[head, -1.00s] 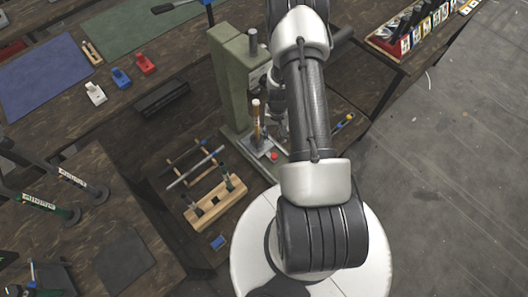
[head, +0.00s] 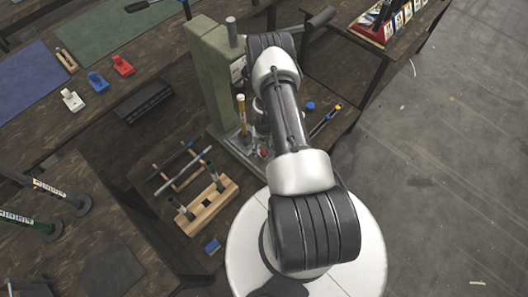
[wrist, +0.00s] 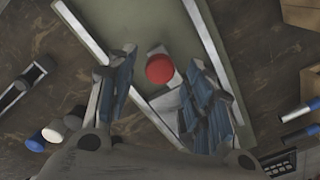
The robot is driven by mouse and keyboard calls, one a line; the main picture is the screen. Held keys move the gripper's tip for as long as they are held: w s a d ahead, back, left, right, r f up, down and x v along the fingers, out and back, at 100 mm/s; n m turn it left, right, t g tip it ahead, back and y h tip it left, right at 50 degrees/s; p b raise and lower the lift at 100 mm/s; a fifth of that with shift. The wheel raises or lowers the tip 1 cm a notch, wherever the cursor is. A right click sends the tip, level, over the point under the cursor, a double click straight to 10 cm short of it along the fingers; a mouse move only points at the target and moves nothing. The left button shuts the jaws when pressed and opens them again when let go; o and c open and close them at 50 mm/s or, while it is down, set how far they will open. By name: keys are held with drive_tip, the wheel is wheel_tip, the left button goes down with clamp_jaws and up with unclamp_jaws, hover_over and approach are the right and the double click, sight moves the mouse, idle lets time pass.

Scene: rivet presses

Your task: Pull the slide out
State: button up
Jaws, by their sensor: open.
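The slide (wrist: 157,51) looks like a small grey block with a round red knob (wrist: 160,68), set between pale rails on the base of a green rivet press. The knob also shows small in the head view (head: 264,153), at the foot of the green press (head: 209,75). My gripper (wrist: 161,60) is open, with one dark padded finger on each side of the knob in the wrist view. I cannot tell whether either finger touches it. In the head view my arm hides the gripper and part of the press base.
A wooden block (head: 208,206) with upright tools stands left of my base, beside a rack of rods (head: 180,166). A blue-handled tool (head: 325,120) lies right of the press. A black tray (head: 143,101) sits left of it. Open floor (head: 440,160) lies to the right.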

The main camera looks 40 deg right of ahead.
drive_tip(key=shift+f, duration=0.6)
drive_tip(key=shift+c, duration=0.4)
clamp_jaws()
